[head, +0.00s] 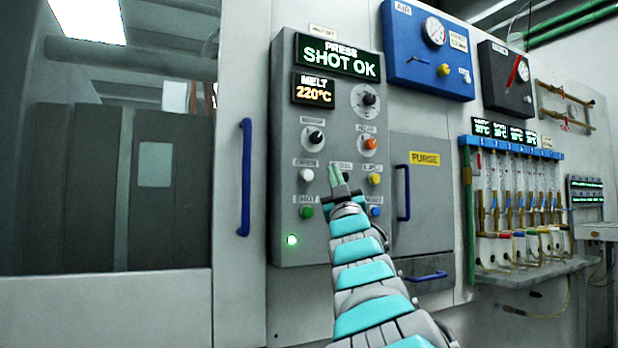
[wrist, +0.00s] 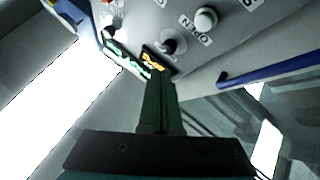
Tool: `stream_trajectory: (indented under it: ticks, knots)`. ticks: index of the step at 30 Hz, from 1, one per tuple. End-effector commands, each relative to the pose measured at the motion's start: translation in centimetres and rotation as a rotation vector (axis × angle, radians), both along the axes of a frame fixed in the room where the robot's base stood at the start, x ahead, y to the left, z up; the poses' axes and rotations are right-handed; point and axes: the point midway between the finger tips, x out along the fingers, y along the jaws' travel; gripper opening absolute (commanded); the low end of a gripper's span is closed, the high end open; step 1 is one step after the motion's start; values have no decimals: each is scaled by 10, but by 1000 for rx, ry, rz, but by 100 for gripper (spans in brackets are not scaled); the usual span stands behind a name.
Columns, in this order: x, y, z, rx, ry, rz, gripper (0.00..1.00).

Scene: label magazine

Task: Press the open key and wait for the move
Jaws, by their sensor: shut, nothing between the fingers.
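The open key is a round white button (head: 306,175) on the grey press panel (head: 285,120), below a small OPEN label. It also shows in the wrist view as a white button (wrist: 206,18) beside its OPEN label, near the top. My gripper (head: 335,173) is shut and empty, in front of the panel, just right of the white key in the head view. In the wrist view the fingers of my gripper (wrist: 157,85) point up the picture, and the key is above and right of the tips. The tips look apart from the key.
The panel also bears a yellow key (head: 374,179), a green key (head: 306,212), a blue key (head: 376,211), a black knob (head: 315,137) and a display (head: 337,57) reading SHOT OK. A small green light (head: 292,240) is lit. A blue handle (head: 244,178) stands out left of the panel.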

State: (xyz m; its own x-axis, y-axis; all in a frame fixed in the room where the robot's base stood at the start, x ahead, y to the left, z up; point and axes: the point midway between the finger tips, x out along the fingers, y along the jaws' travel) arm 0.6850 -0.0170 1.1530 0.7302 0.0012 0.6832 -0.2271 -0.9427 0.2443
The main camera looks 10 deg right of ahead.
Motion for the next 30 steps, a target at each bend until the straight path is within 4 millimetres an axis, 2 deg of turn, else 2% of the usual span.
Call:
stream_trajectory:
  ticks: [8, 21, 30]
  knots:
    - [7, 2, 0, 0, 4, -2, 0]
    - [60, 18, 0, 1, 8, 0, 0]
    - [82, 26, -1, 3, 6, 0, 0]
